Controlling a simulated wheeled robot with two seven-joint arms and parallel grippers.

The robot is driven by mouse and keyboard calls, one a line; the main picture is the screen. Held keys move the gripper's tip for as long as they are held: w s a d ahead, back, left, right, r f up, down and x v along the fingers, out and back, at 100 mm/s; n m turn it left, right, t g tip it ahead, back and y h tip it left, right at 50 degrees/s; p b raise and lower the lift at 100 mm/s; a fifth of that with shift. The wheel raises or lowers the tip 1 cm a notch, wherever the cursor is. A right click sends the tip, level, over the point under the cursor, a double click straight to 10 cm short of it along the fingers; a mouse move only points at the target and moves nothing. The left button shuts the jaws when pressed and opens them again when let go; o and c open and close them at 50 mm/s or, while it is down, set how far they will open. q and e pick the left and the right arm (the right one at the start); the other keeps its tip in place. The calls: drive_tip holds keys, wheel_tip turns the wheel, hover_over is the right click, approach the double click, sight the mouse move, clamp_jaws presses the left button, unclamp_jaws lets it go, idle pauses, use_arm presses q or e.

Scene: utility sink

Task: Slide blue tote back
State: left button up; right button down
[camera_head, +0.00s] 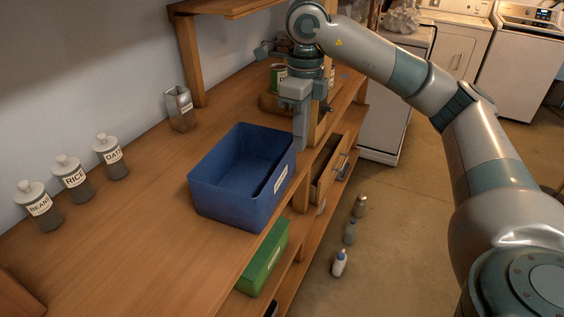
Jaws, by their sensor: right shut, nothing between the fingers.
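The blue tote (236,197) stands upright on the wooden counter, close to its front edge, with a white label on its right side. It looks empty from what shows of its inside. My right gripper (299,143) points down at the tote's far right corner, its fingers together with nothing in them. The fingers look beside or against the tote's rim there; I cannot tell whether they touch. My left gripper is not in view.
Jars labelled beans (39,209), rice (72,181) and oats (111,159) stand left near the wall. A metal container (180,109) stands behind the tote. Below are a green bin (264,258) and an open drawer (327,170). Several bottles (340,263) stand on the floor.

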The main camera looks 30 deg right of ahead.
sight(285, 165)
drive_tip(key=shift+d+r, duration=0.15)
drive_tip(key=shift+d, duration=0.1)
drive_tip(key=w+f+p, duration=0.1)
drive_tip(key=f+p, duration=0.1)
drive_tip(key=f, duration=0.1)
drive_tip(key=w+a+f+p, duration=0.1)
drive_tip(key=f+p, duration=0.1)
drive_tip(key=f, duration=0.1)
drive_tip(key=w+a+f+p, duration=0.1)
drive_tip(key=f, duration=0.3)
drive_tip(key=shift+w+p, duration=0.2)
drive_tip(key=shift+p, duration=0.2)
drive_tip(key=shift+f, duration=0.1)
idle(0.3)
